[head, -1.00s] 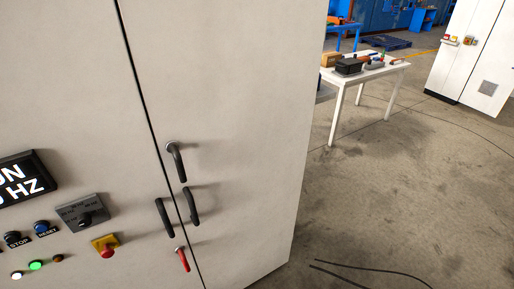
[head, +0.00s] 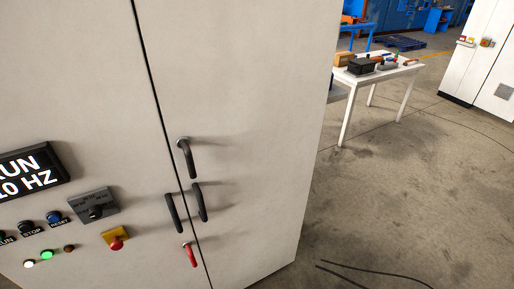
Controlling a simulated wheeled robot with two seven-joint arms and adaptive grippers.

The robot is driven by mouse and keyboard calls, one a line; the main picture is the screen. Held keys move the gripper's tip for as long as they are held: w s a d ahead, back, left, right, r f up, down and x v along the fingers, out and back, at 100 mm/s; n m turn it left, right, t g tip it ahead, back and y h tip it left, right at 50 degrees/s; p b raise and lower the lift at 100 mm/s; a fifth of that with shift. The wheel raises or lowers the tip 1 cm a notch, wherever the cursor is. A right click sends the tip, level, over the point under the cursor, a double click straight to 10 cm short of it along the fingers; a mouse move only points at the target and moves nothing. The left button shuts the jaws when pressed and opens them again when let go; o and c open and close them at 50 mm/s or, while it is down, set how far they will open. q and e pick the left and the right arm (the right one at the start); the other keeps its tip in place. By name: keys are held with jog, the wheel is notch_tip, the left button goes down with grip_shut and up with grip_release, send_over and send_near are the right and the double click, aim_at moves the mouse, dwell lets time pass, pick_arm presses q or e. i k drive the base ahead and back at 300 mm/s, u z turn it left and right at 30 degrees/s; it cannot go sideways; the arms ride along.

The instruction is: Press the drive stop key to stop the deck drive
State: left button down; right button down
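A large pale grey cabinet (head: 245,120) fills the left and middle of the head view. On its left door is a black display (head: 32,172) with white text, "RUN" and a number ending in "10 HZ", partly cut off by the left edge. Below it is a black key labelled STOP (head: 26,227), with a blue key labelled RESET (head: 54,217) to its right. A key labelled RUN is partly cut off at the left edge. Neither of my grippers is in view.
A red mushroom button on a yellow plate (head: 108,234), a grey rotary switch (head: 93,206), lit white and green lamps (head: 47,254) and door handles (head: 186,157) are on the cabinet. A white table (head: 346,120) with boxes stands behind right. The floor (head: 400,200) is mostly clear, with cables.

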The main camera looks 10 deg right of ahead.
aim_at(24, 227)
jog(key=u, duration=1.5)
